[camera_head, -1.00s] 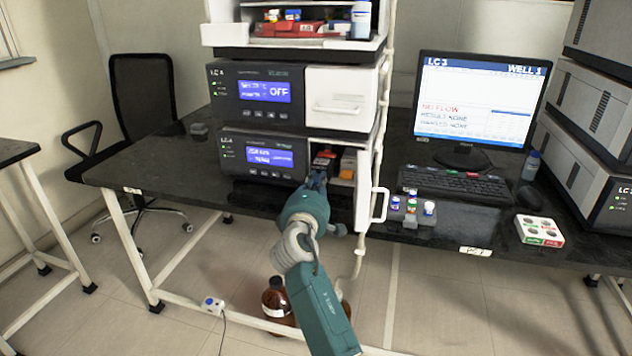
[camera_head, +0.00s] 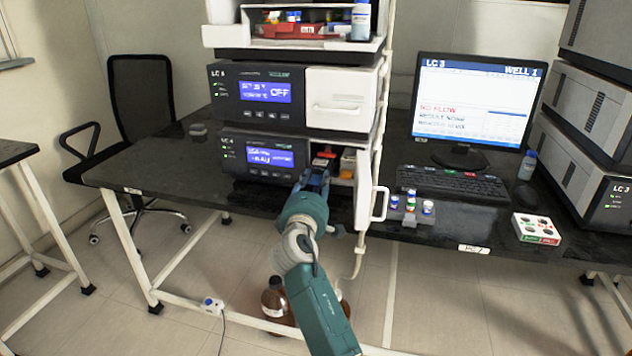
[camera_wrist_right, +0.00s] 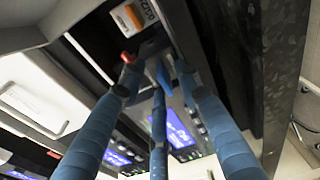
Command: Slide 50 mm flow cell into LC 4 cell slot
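The LC 4 module (camera_head: 265,157) is the lower unit of the stack, with a lit blue display. Its compartment on the right stands open. A dark block with a red top (camera_head: 322,159) and an orange-and-white box (camera_head: 347,163) sit inside; the box also shows in the wrist view (camera_wrist_right: 129,17). I cannot tell which is the 50 mm flow cell. My right gripper (camera_head: 316,174) is just in front of the compartment. The slot is mostly hidden.
The open white compartment door (camera_head: 364,192) with its handle stands just right of my gripper. A small vial rack (camera_head: 411,213), keyboard (camera_head: 452,184) and monitor (camera_head: 475,105) are to the right. Brown bottles (camera_head: 275,300) stand on the floor. The bench left of the stack is largely clear.

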